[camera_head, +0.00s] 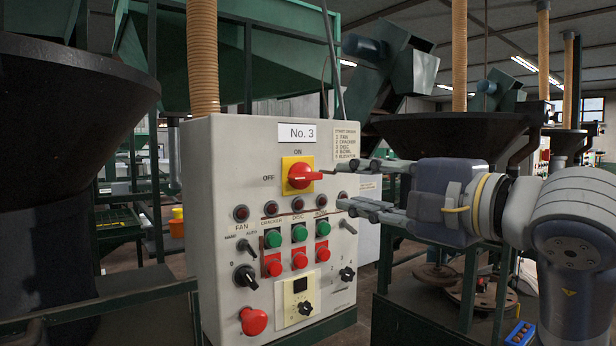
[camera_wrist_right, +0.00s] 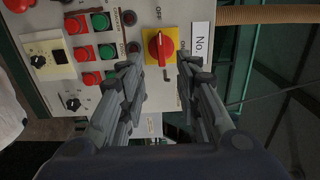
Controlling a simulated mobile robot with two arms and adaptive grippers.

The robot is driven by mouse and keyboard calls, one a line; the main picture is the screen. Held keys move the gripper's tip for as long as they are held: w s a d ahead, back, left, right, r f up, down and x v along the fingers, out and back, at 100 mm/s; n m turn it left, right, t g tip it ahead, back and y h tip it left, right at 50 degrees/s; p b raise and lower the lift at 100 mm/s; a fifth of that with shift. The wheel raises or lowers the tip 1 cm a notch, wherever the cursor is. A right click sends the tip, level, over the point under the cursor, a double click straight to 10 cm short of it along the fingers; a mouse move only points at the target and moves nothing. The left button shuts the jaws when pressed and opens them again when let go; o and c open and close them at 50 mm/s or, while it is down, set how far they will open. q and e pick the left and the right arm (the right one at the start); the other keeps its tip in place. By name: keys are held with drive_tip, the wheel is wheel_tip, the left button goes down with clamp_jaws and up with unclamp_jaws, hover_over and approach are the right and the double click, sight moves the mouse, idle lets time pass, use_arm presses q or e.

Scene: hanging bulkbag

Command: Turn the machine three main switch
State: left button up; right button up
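The No. 3 control panel (camera_head: 225,180) is a light grey box. Its main switch (camera_head: 299,176) is a red rotary knob on a yellow plate, with ON above it and OFF to its left. The knob's handle lies sideways, in line with the OFF mark. The switch also shows in the right wrist view (camera_wrist_right: 160,46), between and beyond my fingertips. My right gripper (camera_head: 333,188) is open and empty, with its fingers spread before the panel, just right of the switch. I cannot tell whether a fingertip touches the knob. My left gripper is out of view.
Below the switch, the panel carries indicator lamps, green buttons (camera_head: 299,233), red buttons (camera_head: 300,259), black knobs (camera_head: 246,277) and a red emergency button (camera_head: 253,321). A dark hopper (camera_head: 70,100) stands at left. Another hopper (camera_head: 450,135) stands behind my right arm.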

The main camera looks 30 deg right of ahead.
sight(311, 178)
drive_tip(key=w+p, duration=0.1)
drive_tip(key=w, duration=0.3)
drive_tip(key=w+p, duration=0.2)
drive_tip(key=w, duration=0.3)
drive_tip(key=shift+a+r, duration=0.15)
drive_tip(key=shift+a, duration=0.05)
drive_tip(key=shift+w+p, duration=0.4)
drive_tip(key=shift+w, duration=0.35)
drive_tip(key=shift+c, duration=0.2)
clamp_jaws()
